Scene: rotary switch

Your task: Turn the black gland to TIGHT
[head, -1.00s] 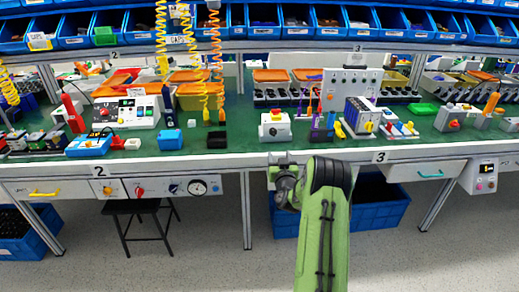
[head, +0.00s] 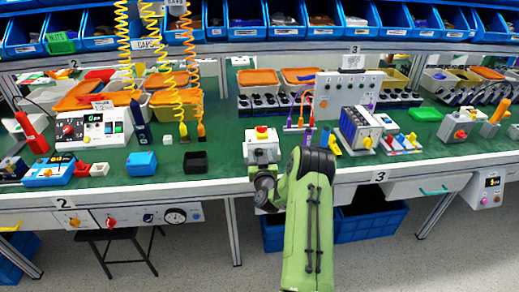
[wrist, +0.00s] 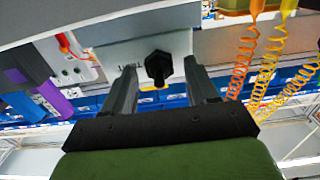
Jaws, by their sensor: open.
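The black gland (wrist: 158,66) is a dark hex-shaped knob on the pale face of a box (wrist: 115,60) in the wrist view. Faint lettering shows beside the gland, too blurred to read surely. My gripper (wrist: 160,75) is open, with one finger on each side of the gland and a gap on both sides. I cannot tell whether the fingertips reach past it. In the head view, a pale box with a red and yellow button (head: 262,139) stands at the bench's front edge, just beyond my wrist. The gland and fingers are hidden there.
A grey panel with purple and orange leads (head: 340,95) and a block with a blue top (head: 360,128) stand to the right. A black open box (head: 195,161) and a blue box (head: 141,162) lie left. Coiled hoses (head: 167,60) hang at the left.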

